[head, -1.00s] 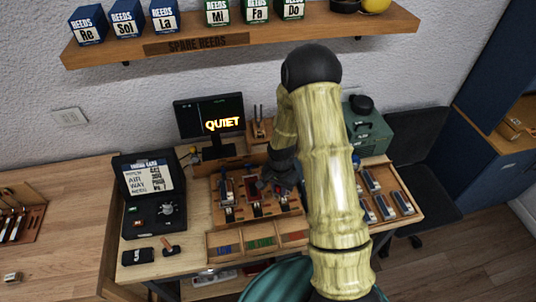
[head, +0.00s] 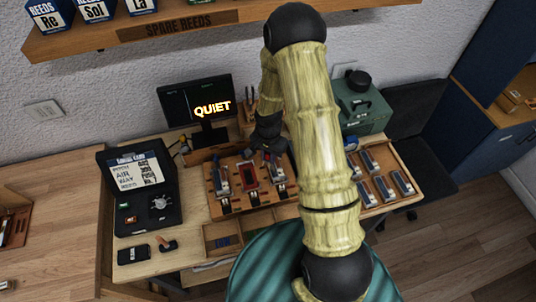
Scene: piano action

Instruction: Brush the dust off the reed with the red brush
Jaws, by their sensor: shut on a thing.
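A wooden rack (head: 213,196) on the bench holds several metal reed pieces. One (head: 221,180) is at its left, a red-framed one (head: 250,174) is in the middle, and one (head: 277,172) is at its right. Dust is too small to make out. My gripper (head: 268,148) is over the rack's back edge, behind the middle and right pieces. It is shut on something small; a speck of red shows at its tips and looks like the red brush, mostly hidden. Whether it touches a reed I cannot tell.
A monitor (head: 209,107) reading QUIET stands behind the rack. A black case (head: 140,190) is left, with a phone (head: 133,254) in front. A reed tray (head: 403,203) and green box (head: 362,105) are right. My arm hides part of the bench.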

